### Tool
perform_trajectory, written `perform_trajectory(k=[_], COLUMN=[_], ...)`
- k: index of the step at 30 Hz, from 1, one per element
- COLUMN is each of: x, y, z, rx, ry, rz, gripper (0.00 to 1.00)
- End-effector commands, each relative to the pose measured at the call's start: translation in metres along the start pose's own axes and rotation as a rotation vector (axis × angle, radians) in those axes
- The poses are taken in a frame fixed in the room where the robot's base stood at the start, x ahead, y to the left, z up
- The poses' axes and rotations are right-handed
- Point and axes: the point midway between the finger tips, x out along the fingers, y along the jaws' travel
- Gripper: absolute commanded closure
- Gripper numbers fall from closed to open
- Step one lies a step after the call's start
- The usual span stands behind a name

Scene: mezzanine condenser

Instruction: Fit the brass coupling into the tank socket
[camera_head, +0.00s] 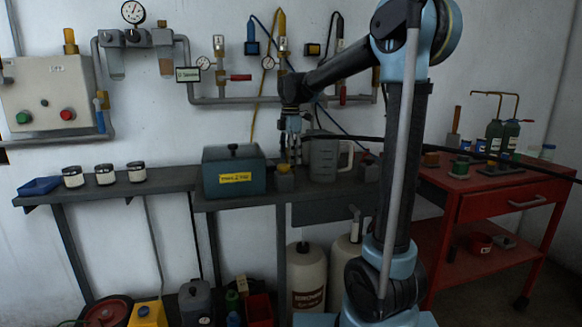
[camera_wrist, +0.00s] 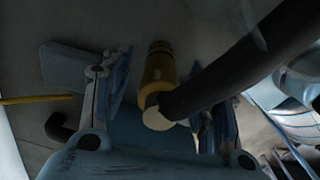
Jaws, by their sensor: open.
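A small yellowish block (camera_head: 285,180) stands below my gripper in the head view. The tank box (camera_head: 234,177) has a lid knob and a yellow label. I cannot make out a socket.
A dark hose (camera_wrist: 240,65) crosses the right of the wrist view. Pipes and gauges line the wall behind. Several jars (camera_head: 105,174) stand left on the bench; a red cart (camera_head: 500,205) stands right.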

Motion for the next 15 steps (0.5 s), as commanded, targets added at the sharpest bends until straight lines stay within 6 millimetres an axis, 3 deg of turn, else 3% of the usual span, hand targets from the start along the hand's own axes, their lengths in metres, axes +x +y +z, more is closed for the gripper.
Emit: perform_trajectory(k=[4,12,13,15], x=[0.014,0.017,0.017,0.017], y=[0.0,0.0,0.0,0.0], z=[0.0,0.0,0.0,0.001], rx=[0.0,0.0,0.001,0.001], ry=[0.0,0.0,0.0,0.0], rz=[0.0,0.0,0.0,0.0], gripper=[0.45,0.45,0.48,0.64])
